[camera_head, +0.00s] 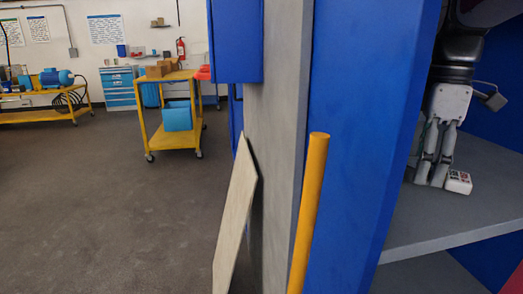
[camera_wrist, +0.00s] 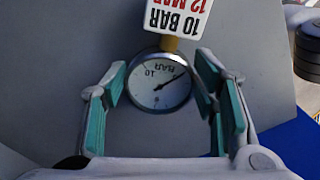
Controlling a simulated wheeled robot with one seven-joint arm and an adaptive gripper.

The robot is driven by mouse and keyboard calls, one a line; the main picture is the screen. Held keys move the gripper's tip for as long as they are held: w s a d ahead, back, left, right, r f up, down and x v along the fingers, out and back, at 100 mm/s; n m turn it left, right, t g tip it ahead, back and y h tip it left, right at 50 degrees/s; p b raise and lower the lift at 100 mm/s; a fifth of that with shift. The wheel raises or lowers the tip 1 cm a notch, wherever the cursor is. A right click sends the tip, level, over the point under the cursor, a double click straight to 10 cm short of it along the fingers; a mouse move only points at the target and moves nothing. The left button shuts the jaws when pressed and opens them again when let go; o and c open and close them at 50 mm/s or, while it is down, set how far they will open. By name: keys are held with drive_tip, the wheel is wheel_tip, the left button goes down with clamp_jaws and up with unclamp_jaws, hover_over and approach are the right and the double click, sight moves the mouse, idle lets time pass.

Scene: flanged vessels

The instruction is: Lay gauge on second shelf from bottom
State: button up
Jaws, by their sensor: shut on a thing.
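The gauge (camera_wrist: 158,92) has a round white dial with a dark needle and lies between my fingers in the wrist view. A white tag (camera_wrist: 178,16) reading "10 BAR 12 MAR" is at its top end, past a tan neck. My gripper (camera_wrist: 161,70) is shut on the gauge, with teal pads on either side. In the head view my gripper (camera_head: 433,184) points down at a grey shelf (camera_head: 465,215), and the tag (camera_head: 459,181) shows beside the fingertips, at or close to the shelf surface. The dial is hidden there. I cannot tell whether the gauge touches the shelf.
The shelf is inside a blue cabinet (camera_head: 357,130), whose side panel stands left of my arm. Another grey surface (camera_head: 430,278) shows below. A yellow bar (camera_head: 310,210) and a leaning board (camera_head: 236,215) are at the cabinet's left. A yellow cart (camera_head: 170,144) stands farther back.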

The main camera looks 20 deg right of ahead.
drive_tip(key=shift+f, duration=0.3)
drive_tip(key=shift+f, duration=0.1)
drive_tip(key=o, duration=1.4)
wheel_tip(320, 180, up, 8)
drive_tip(key=p, duration=0.3)
drive_tip(key=shift+f, duration=0.1)
